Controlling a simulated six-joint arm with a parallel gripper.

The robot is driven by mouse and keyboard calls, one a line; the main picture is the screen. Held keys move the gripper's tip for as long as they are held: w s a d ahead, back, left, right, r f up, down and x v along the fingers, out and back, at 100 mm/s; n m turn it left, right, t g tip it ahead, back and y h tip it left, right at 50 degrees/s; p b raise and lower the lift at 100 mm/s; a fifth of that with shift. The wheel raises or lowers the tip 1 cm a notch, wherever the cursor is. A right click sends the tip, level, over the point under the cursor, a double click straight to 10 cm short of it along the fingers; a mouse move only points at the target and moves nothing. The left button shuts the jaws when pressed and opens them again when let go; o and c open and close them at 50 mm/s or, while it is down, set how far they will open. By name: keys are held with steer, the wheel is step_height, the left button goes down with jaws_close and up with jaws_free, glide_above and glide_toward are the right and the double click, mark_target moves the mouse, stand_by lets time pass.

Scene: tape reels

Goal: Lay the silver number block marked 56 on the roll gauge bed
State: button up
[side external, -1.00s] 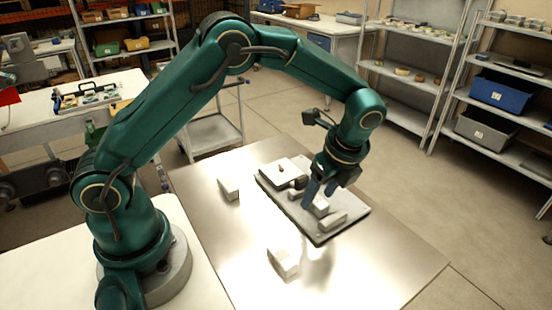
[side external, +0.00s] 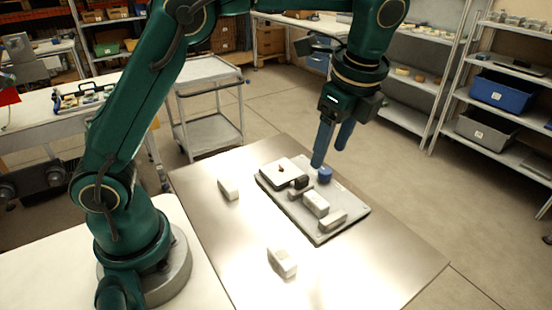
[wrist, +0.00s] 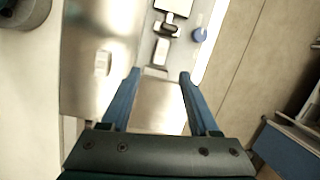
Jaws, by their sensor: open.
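The roll gauge (side external: 350,208) is a grey plate on the metal table. A silver-white block (side external: 316,204) lies on its bed, between a dark-topped part and a pale end bar (side external: 332,219). The block also shows in the wrist view (wrist: 161,51). Its number is not readable in either view, so I cannot tell if it is 56. My gripper (side external: 329,157) is open and empty, raised above the gauge and clear of the block. In the wrist view its blue fingers (wrist: 158,78) stand wide apart with nothing between them.
Two more pale blocks lie on the bare table, one left of the gauge (side external: 228,189) and one near the front (side external: 282,262). The gauge carries a white square plate (side external: 282,172) and a blue knob (side external: 325,174). Open tabletop surrounds the gauge.

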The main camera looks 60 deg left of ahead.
steer(key=s+a+n+t+h, duration=0.2)
steer(key=s+n+t, duration=0.3)
steer(key=s+n, duration=1)
steer(key=shift+s+a+n+h, duration=0.25)
steer(key=shift+a+n+h, duration=0.15)
steer(key=shift+a, duration=0.3)
